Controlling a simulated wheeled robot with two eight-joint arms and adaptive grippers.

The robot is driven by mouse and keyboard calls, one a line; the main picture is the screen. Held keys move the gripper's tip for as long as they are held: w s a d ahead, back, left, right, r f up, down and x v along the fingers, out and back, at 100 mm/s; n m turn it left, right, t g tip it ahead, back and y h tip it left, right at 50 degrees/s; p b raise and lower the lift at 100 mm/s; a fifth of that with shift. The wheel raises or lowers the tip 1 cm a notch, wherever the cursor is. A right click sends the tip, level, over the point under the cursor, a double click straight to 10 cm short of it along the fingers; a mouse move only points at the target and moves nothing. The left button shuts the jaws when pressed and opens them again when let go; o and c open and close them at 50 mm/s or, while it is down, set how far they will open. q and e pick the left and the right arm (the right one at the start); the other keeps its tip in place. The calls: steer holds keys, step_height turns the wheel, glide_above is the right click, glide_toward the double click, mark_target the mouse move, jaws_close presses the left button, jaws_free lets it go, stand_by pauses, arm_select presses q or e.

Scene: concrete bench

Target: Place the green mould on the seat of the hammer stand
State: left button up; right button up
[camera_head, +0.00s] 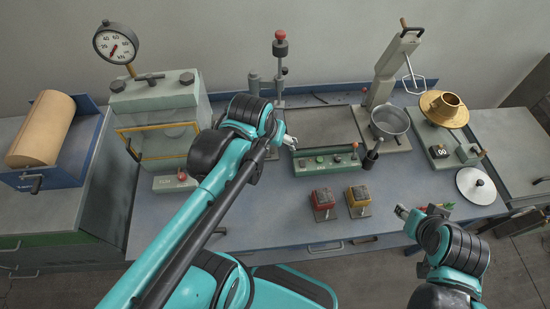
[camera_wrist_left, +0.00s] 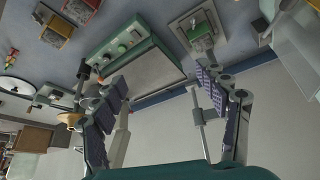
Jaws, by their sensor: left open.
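A green block, which looks like the green mould (camera_wrist_left: 202,27), sits on a square grey base (camera_wrist_left: 187,43) in the left wrist view. That base looks like the hammer stand's seat; how squarely the mould sits is too small to tell. In the head view the mould is hidden behind my left arm, and the hammer stand (camera_head: 280,72) shows as a post with a red knob. My left gripper (camera_wrist_left: 160,80) is open and empty, apart from the mould; in the head view its tip shows by the green control box. My right gripper (camera_head: 402,212) is low at the right, its jaws unclear.
A red mould (camera_head: 322,199) and a yellow mould (camera_head: 358,196) stand near the bench front. Bare bench lies left of the red mould.

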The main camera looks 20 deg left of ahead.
arm_select(q)
steer(key=shift+m+t, duration=0.8)
steer(key=shift+t, duration=0.1)
steer(key=s+d, duration=0.1)
steer(key=s, duration=0.2)
steer(key=s+d+f, duration=0.1)
steer(key=shift+s+d+f, duration=0.1)
steer(key=shift+s+d, duration=0.2)
steer(key=shift+s, duration=0.05)
step_height(320, 180, down, 4)
steer(key=b, duration=0.4)
